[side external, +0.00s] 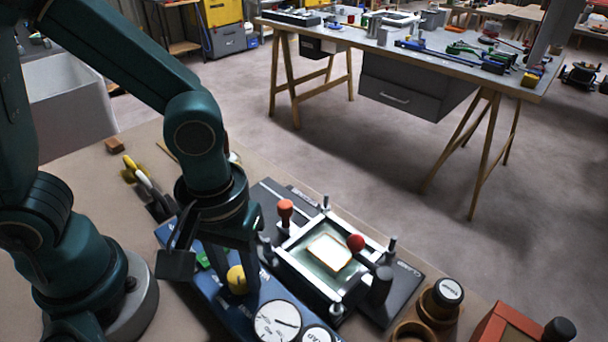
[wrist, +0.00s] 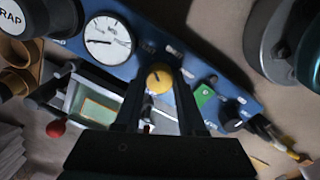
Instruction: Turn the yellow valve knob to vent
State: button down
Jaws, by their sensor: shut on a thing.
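The yellow valve knob (side external: 236,280) sits on the blue panel (side external: 207,286), to the left of a round white gauge (side external: 277,321) in the side view. In the wrist view the knob (wrist: 159,75) lies between my fingertips, with a dark pointer mark on its face. My gripper (wrist: 160,84) points down at the panel and is shut on the knob. In the side view my gripper (side external: 240,262) partly covers the knob. The printed labels around the knob are too small or hidden to read.
A clamped frame with a pale panel (side external: 329,254) and red-knobbed handles stands right of the blue panel. A green switch (wrist: 204,95) and a black knob (wrist: 232,121) share the panel. Jars (side external: 441,300) and a red box (side external: 511,326) stand at the front right.

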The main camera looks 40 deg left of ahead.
aim_at(238, 273)
jog(key=shift+n, duration=0.6)
jog(key=c, duration=0.5)
grip_release()
jog(key=shift+r, duration=2.6)
jog(key=shift+a, duration=0.1)
jog(key=a+r+m+t, duration=0.5)
jog(key=a+m, duration=0.1)
jog(key=a, duration=0.3)
jog(key=shift+w+r+m+t, duration=0.25)
jog(key=shift+m+t, duration=0.05)
jog(key=shift+m, duration=0.1)
